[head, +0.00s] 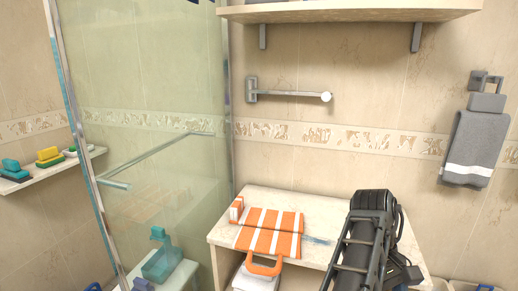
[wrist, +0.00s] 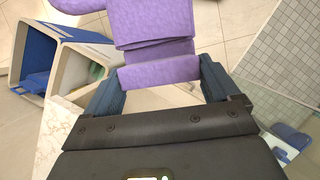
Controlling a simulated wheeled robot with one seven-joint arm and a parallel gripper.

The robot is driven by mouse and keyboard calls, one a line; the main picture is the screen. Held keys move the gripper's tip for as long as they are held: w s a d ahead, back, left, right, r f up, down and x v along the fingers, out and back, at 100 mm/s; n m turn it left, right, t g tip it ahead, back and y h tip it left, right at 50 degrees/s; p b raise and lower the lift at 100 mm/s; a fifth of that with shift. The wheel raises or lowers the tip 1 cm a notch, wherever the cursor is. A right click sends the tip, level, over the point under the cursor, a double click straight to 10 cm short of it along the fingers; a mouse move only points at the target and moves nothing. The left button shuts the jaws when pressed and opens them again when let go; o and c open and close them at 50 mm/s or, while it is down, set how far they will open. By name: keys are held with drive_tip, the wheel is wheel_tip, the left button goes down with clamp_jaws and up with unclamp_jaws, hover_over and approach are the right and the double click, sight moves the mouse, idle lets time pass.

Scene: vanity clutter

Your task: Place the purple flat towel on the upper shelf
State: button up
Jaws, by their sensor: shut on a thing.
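The purple towel (wrist: 158,45) is folded in layers and shows in the wrist view, between and beyond the two fingers of my gripper (wrist: 160,78). My gripper is shut on its near edge, and the towel extends past the top of the picture. The towel is not visible in the head view, where my dark arm (head: 370,240) stands in front of the cabinet and the gripper cannot be made out. The upper shelf (head: 350,12) is a pale board on brackets at the top of the head view. Its top surface is mostly out of sight.
A pale cabinet (head: 330,212) below carries an orange-striped cloth (head: 268,232), with a white towel (head: 255,280) underneath. A metal bar (head: 290,94) juts from the wall. A grey towel (head: 476,140) hangs at right. A glass shower panel (head: 150,110) stands at left.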

drive_tip(key=s+a+f+m, duration=0.1)
drive_tip(key=s+a+f+m+y, duration=0.1)
drive_tip(key=f, duration=0.1)
drive_tip(key=a+f+m, duration=0.1)
drive_tip(key=m, duration=0.1)
drive_tip(key=shift+s+f+y, duration=0.15)
drive_tip(key=shift+s+y, duration=0.15)
drive_tip(key=shift+s, duration=0.1)
drive_tip(key=shift+d+f, duration=0.1)
drive_tip(key=shift+d, duration=0.05)
drive_tip(key=shift+w+f, duration=0.4)
drive_tip(key=shift+f, duration=0.4)
drive_tip(key=shift+w+f, duration=0.4)
drive_tip(key=shift+f, duration=0.35)
drive_tip(key=shift+w+f, duration=0.4)
drive_tip(key=shift+f, duration=0.4)
